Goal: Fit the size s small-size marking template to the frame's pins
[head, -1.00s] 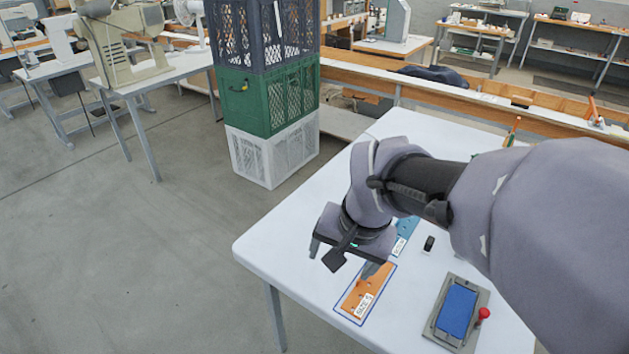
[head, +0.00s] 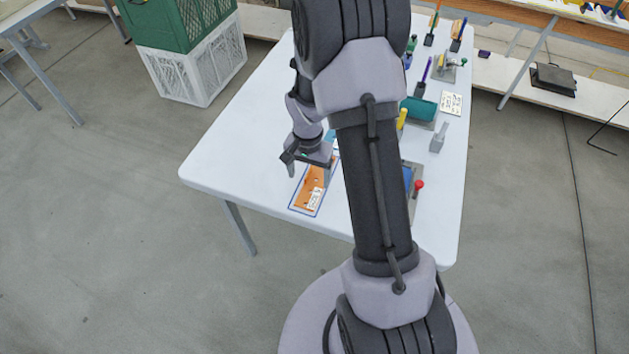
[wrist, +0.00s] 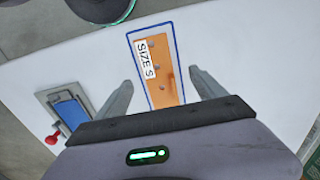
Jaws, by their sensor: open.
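The size S template (head: 312,186) is an orange plate with a white label, lying flat inside a blue outline on the white table. It also shows in the wrist view (wrist: 157,70), where the label reads "SIZE S". My gripper (head: 308,168) is over the far end of the template. In the wrist view my gripper (wrist: 160,85) is open, its fingers apart on either side of the orange plate and nothing between them held. A frame with a blue pad (wrist: 70,111) and a red knob stands beside it, partly hidden by my arm in the head view.
A teal roll (head: 420,108), a yellow item (head: 402,117) and a grey stand (head: 439,138) are farther back on the table, with several small tools. White and green crates (head: 192,66) stand on the floor at left. The table's near left corner is clear.

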